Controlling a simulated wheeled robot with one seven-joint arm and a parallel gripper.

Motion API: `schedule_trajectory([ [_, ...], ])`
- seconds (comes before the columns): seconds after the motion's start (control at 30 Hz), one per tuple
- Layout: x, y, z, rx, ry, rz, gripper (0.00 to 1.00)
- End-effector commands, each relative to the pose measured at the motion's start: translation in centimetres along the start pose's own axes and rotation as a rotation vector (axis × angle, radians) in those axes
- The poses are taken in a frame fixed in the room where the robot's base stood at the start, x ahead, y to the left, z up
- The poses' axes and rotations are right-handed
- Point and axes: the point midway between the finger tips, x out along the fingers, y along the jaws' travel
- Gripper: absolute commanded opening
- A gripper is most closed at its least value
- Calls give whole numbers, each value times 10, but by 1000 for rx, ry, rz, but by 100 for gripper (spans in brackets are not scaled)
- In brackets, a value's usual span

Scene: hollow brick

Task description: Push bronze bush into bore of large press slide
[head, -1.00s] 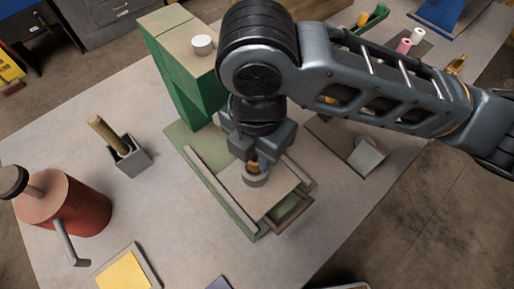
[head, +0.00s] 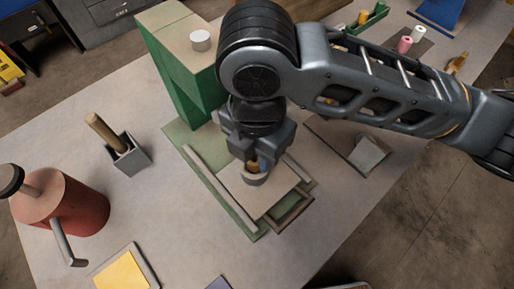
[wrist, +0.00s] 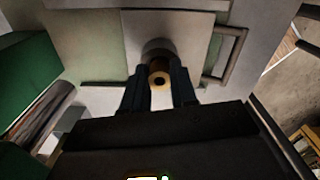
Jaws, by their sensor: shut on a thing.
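My gripper (head: 256,162) points down over the green press base and is shut on the bronze bush (wrist: 160,79). In the wrist view the bush shows as a tan ring with a dark hole between the two fingers. The large press slide (head: 264,193) is a flat grey plate with a round grey collar (head: 256,179) standing on it. The bush is at the mouth of the collar; how deep it sits in the bore is hidden by the fingers. The collar also shows in the wrist view (wrist: 157,47), just beyond the bush.
The green press column (head: 185,75) stands behind my gripper, with a white cylinder on top. Rails (head: 219,188) flank the slide. A red oil can (head: 65,208), a grey holder with a wooden handle (head: 127,157) and a yellow pad (head: 123,274) are at left.

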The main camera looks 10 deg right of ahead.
Motion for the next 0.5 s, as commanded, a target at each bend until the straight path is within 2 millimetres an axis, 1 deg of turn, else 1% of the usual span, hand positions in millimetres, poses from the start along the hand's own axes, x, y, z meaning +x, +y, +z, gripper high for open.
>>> schedule_trajectory([
  [0.5,9,0,0,0,1,0,0],
])
